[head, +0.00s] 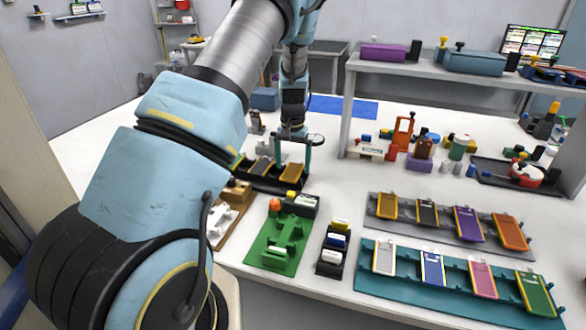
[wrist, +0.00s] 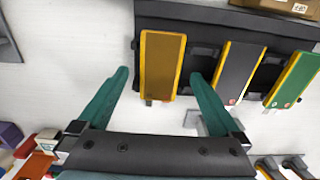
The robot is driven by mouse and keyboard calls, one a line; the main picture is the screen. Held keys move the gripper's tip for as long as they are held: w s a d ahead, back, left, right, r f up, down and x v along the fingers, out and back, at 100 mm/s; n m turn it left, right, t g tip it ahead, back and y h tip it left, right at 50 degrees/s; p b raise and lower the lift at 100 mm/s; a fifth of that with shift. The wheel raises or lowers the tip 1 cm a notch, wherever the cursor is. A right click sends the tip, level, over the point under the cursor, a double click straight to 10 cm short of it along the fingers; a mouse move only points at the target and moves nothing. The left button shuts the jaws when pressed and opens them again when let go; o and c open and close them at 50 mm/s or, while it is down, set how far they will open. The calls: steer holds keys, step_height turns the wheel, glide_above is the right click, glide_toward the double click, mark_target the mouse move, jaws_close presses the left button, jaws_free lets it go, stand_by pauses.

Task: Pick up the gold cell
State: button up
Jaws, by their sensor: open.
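The gold cell (wrist: 161,62) is a flat gold-brown slab with yellow edges. In the wrist view it lies in a black rack (wrist: 200,17), at the left end of a row. In the head view the gold cell (head: 291,173) shows at the right end of that rack (head: 285,187). My gripper (head: 292,165) is open, with its teal fingers pointing down at the cell. In the wrist view my gripper (wrist: 160,76) has one fingertip on each side of the cell, with a gap on both sides. I cannot tell the height of the fingertips over it.
A grey-black cell (wrist: 239,72) and a green cell (wrist: 294,79) sit in the same rack beside the gold one. A grey rack (head: 376,225) and a teal rack (head: 372,282) with other coloured cells stand at right. A shelf post (head: 347,115) rises right of my gripper.

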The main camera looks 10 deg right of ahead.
steer(key=shift+f, duration=0.5)
steer(key=c, duration=1.3)
steer(key=shift+r, duration=0.15)
